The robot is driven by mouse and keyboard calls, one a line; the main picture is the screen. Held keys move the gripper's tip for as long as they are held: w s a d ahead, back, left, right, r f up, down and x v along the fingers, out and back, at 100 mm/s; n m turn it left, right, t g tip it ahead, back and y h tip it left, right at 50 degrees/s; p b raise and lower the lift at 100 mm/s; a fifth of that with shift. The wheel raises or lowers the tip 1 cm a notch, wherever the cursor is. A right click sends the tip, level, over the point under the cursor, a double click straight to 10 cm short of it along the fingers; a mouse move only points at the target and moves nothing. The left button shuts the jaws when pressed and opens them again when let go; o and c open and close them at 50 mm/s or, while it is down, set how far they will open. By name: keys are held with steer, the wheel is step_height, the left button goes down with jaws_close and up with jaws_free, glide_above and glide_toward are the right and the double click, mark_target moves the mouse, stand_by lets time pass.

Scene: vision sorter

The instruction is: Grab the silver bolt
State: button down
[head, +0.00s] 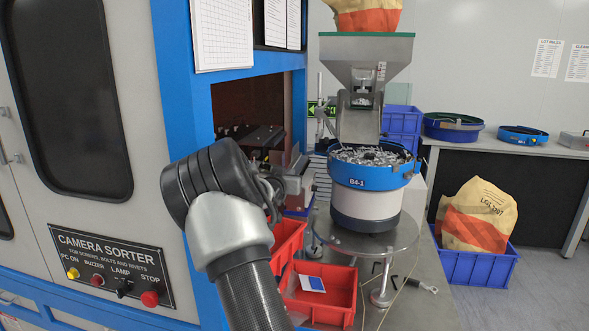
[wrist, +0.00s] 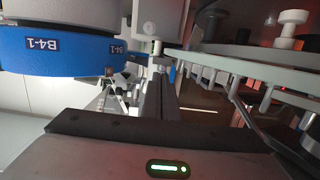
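Many small silver pieces (head: 370,154) lie heaped in the blue-rimmed feeder bowl (head: 368,203) marked B4-1; I cannot single out one bolt among them. In the wrist view the bowl's blue band (wrist: 70,55) is at the upper left, and its contents are out of sight. Several pale pins (wrist: 265,98) hang along a rail at the right; I cannot tell whether they are bolts. My gripper (head: 274,203) is left of the bowl, near the sorter's opening, partly hidden by my arm. Its body fills the bottom of the wrist view. I cannot make out its fingertips or anything held.
The camera sorter (head: 108,235) stands close on the left, its opening lined in blue. A steel hopper (head: 365,50) rises behind the bowl. Red bins (head: 322,308) sit below my arm. A blue crate with a sack (head: 478,268) is on the floor at right.

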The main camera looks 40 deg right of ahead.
steer(key=shift+f, duration=0.5)
steer(key=shift+r+p, duration=0.55)
steer(key=shift+r, duration=0.15)
steer(key=shift+d, duration=0.1)
steer(key=shift+b, duration=0.3)
